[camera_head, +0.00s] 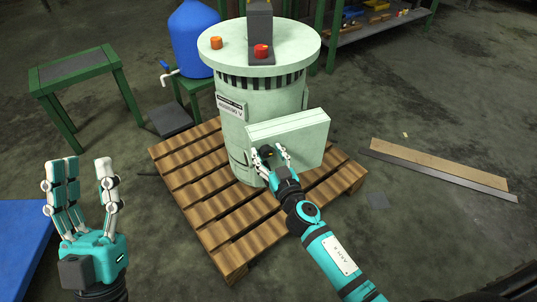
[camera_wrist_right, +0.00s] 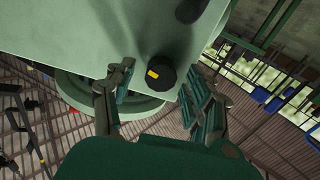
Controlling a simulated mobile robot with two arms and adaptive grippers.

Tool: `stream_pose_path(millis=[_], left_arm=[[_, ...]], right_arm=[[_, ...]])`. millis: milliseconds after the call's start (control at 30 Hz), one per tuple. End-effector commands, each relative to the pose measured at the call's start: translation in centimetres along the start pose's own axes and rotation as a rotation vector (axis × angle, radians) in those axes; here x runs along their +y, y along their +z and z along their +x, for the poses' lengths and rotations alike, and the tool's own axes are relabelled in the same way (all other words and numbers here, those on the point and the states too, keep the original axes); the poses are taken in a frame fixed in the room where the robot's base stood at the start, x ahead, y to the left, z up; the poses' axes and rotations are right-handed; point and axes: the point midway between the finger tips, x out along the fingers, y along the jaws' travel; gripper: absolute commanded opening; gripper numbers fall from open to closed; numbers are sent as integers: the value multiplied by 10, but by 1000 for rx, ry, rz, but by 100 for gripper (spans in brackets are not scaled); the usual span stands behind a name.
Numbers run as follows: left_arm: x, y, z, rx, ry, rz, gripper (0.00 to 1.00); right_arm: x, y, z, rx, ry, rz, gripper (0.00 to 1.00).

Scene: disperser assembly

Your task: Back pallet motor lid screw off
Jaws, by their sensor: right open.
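A pale green cylindrical motor (camera_head: 262,110) stands upright on a wooden pallet (camera_head: 190,187). A boxy lid (camera_head: 295,138) sits on its near side. In the right wrist view a round black screw knob (camera_wrist_right: 161,72) with a yellow mark is on the lid face (camera_wrist_right: 110,40). My right gripper (camera_head: 270,154) is at the lid's lower left. In the wrist view its open fingers (camera_wrist_right: 158,97) are on either side of the knob, with a gap visible. My left gripper (camera_head: 86,172) is open and empty, fingers up, at the left, away from the motor.
A second dark knob (camera_wrist_right: 190,8) is at the top of the wrist view. A green-framed table (camera_head: 75,68) and a blue barrel (camera_head: 195,38) stand at the back left. Long boards (camera_head: 440,165) lie on the floor at right. A blue surface (camera_head: 20,235) is at left.

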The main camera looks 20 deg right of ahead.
Motion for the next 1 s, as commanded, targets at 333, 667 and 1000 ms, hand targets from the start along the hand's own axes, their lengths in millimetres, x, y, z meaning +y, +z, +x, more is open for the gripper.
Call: stream_pose_path(millis=[333, 667, 1000], left_arm=[[0, 0, 0, 0, 0, -1, 40], [0, 0, 0, 0, 0, 0, 40], [0, -1, 0, 9, 0, 0, 40]], right_arm=[[0, 0, 0, 0, 0, 0, 27], [0, 0, 0, 1, -1, -3, 0], [-1, 0, 0, 2, 0, -112, 0]])
